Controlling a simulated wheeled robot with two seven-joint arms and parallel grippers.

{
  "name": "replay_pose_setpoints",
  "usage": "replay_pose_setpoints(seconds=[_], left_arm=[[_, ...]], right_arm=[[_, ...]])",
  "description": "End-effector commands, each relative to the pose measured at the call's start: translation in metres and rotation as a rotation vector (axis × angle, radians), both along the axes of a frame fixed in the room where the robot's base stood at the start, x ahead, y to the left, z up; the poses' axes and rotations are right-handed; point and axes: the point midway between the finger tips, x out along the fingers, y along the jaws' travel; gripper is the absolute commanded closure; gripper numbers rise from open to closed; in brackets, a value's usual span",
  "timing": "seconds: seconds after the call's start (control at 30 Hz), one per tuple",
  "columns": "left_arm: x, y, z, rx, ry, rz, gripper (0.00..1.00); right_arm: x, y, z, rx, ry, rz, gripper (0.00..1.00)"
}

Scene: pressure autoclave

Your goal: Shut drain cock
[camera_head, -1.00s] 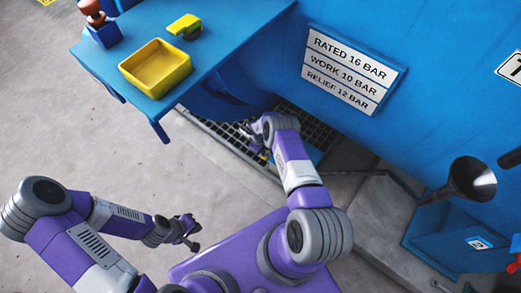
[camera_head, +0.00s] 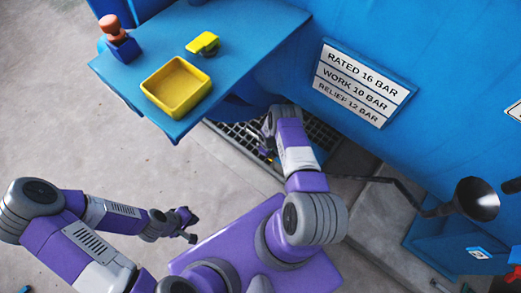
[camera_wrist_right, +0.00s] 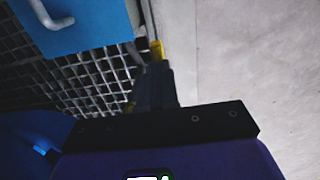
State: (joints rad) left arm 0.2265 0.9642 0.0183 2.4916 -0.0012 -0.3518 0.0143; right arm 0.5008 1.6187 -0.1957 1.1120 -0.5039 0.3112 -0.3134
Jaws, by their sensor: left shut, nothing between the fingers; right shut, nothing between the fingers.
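The drain cock shows as a small yellow-tipped part (camera_wrist_right: 156,47) on a grey pipe above the floor grating in the right wrist view. My right gripper (camera_wrist_right: 157,70) is shut and empty, its dark fingertips close to the yellow part; I cannot tell whether they touch it. In the head view my right gripper (camera_head: 266,152) is low over the grating, mostly hidden by its own arm, and the cock cannot be made out clearly there. My left gripper (camera_head: 190,227) is shut and empty over the open floor at lower left, far from the cock.
A blue table (camera_head: 240,55) with a yellow tray (camera_head: 176,86) stands beside the blue vessel with its rating sign (camera_head: 362,83). The floor grating (camera_head: 233,137) lies below. A black funnel (camera_head: 476,198) stands at right. The floor at left is clear.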

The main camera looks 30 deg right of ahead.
Motion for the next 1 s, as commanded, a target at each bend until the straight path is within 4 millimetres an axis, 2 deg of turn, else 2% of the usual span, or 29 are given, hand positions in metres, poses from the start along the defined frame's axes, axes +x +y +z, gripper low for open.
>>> replay_pose_setpoints(seconds=[0.03,0.33,0.53,0.77,1.0], left_arm=[[0.0,-0.001,-0.003,-0.001,-0.001,-0.001,1.0],[0.001,-0.001,-0.003,-0.002,-0.002,-0.002,1.0],[0.001,-0.001,0.004,-0.001,-0.002,-0.002,1.0],[0.0,-0.001,0.033,-0.002,-0.002,-0.002,1.0],[0.0,-0.001,0.057,-0.001,-0.002,-0.002,1.0]], right_arm=[[-0.005,0.001,-0.007,0.006,-0.001,-0.002,1.0],[-0.008,-0.002,-0.009,0.005,0.001,-0.006,1.0],[-0.008,-0.002,0.0,0.003,0.001,-0.005,1.0],[-0.004,0.001,0.04,-0.002,-0.008,0.0,1.0],[-0.002,0.001,0.096,-0.002,-0.012,0.002,1.0]])
